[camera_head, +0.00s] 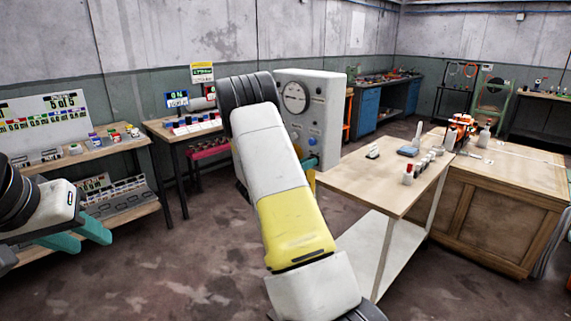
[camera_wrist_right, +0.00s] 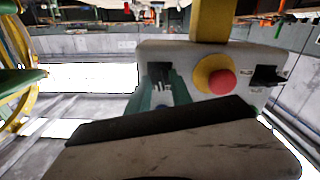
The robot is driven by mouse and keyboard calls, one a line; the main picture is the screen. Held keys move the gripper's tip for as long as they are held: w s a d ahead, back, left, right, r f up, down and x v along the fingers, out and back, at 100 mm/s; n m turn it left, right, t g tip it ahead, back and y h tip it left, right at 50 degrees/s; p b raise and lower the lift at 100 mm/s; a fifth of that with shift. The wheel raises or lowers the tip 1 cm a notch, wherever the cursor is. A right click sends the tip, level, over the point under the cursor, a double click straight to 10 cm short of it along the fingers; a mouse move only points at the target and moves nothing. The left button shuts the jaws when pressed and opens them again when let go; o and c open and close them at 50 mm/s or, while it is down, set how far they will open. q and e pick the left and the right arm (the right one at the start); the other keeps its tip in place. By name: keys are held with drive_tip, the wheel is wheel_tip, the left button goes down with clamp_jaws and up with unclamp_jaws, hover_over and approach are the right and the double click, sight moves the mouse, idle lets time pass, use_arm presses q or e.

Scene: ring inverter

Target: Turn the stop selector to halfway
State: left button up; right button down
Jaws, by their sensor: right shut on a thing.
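My right gripper (camera_wrist_right: 164,88) has its green fingers against the front of a pale control box (camera_wrist_right: 195,55), at a dark square fitting (camera_wrist_right: 157,70). It is shut on a small knob there, mostly hidden by the fingers. I take it for the stop selector, but its angle and label cannot be read. In the head view my right arm covers much of the pale machine (camera_head: 325,95), and the right fingertips (camera_head: 308,164) show low at its front. My left gripper (camera_head: 80,236) is open and empty at the left, apart from everything.
A red button on a yellow collar (camera_wrist_right: 221,81) and a second black switch (camera_wrist_right: 266,76) sit right of the fingers. A wooden table (camera_head: 350,180) with small items stands right of the machine. Shelves (camera_head: 118,150) stand at left. The floor (camera_head: 190,255) is clear.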

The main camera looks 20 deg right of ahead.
drive_tip(key=shift+m, duration=4.2)
drive_tip(key=c, duration=1.5)
unclamp_jaws()
drive_tip(key=shift+a, duration=0.1)
drive_tip(key=v, duration=0.7)
drive_tip(key=shift+s+a, duration=0.2)
drive_tip(key=shift+a, duration=0.1)
drive_tip(key=shift+w, duration=0.1)
